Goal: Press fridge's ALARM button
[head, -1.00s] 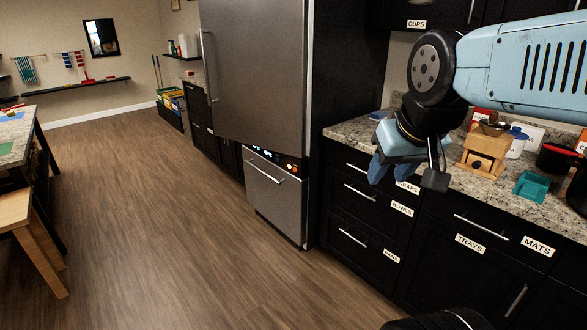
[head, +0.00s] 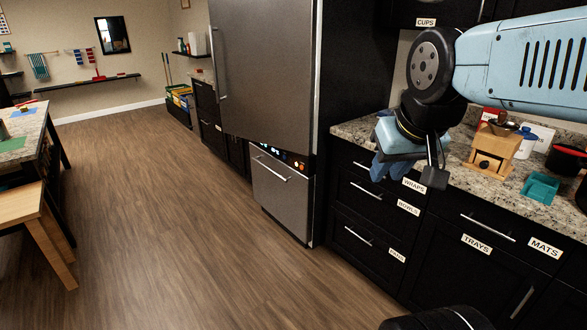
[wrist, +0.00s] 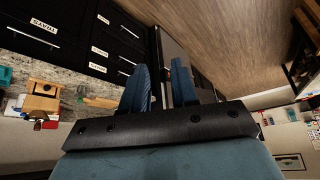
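The fridge (head: 268,65) is a tall grey steel unit left of centre in the head view, with a large upper door and a lower drawer (head: 282,194). A narrow dark control strip (head: 283,156) with small lit white-blue and orange marks lies between them. The marks are too small to read, so I cannot tell which is the ALARM button. My gripper (head: 382,165) hangs in front of the counter, right of the fridge and apart from it. In the wrist view its two blue fingers (wrist: 160,85) stand apart with nothing between them.
The granite counter (head: 350,131) right of the fridge holds a wooden box (head: 495,152) and a teal tray (head: 540,187). Labelled black drawers are below. A table and wooden bench (head: 45,235) stand at the left. The wooden floor before the fridge is clear.

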